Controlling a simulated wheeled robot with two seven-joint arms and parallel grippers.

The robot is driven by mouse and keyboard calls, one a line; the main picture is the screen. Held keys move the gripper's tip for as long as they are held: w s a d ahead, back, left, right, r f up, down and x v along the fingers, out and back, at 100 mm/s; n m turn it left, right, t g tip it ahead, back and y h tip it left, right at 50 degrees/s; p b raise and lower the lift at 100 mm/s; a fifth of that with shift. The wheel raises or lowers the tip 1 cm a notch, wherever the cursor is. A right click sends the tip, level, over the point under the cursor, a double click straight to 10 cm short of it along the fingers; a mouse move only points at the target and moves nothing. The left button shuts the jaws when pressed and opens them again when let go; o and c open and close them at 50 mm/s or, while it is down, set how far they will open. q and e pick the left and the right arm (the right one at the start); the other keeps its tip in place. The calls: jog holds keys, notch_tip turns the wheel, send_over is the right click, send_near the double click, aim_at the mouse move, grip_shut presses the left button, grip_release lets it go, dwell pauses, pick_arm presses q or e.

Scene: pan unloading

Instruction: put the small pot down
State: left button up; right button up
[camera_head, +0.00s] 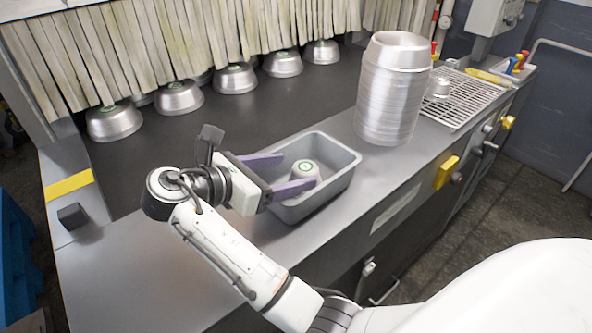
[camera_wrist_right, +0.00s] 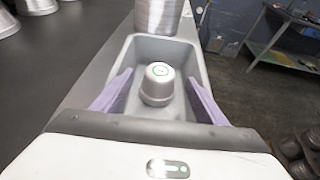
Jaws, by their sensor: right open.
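The small pot (camera_head: 304,171) is a silver, upside-down pot with a green mark on its base. It sits inside the grey bin (camera_head: 343,159), and it also shows in the right wrist view (camera_wrist_right: 158,84), near the middle of the bin (camera_wrist_right: 197,58). My right gripper (camera_head: 279,174) is open at the bin, with one purple finger on each side of the pot. In the right wrist view the fingers (camera_wrist_right: 158,96) stand apart with a gap to the pot on both sides. My left gripper is not in view.
A tall stack of silver pans (camera_head: 392,90) stands just beyond the bin. Several upturned pans (camera_head: 178,97) sit on the dark belt by the strip curtain (camera_head: 200,40).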

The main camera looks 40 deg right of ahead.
jog(key=v, duration=0.4)
jog(key=shift+a+r, duration=0.1)
jog(key=shift+a, duration=0.1)
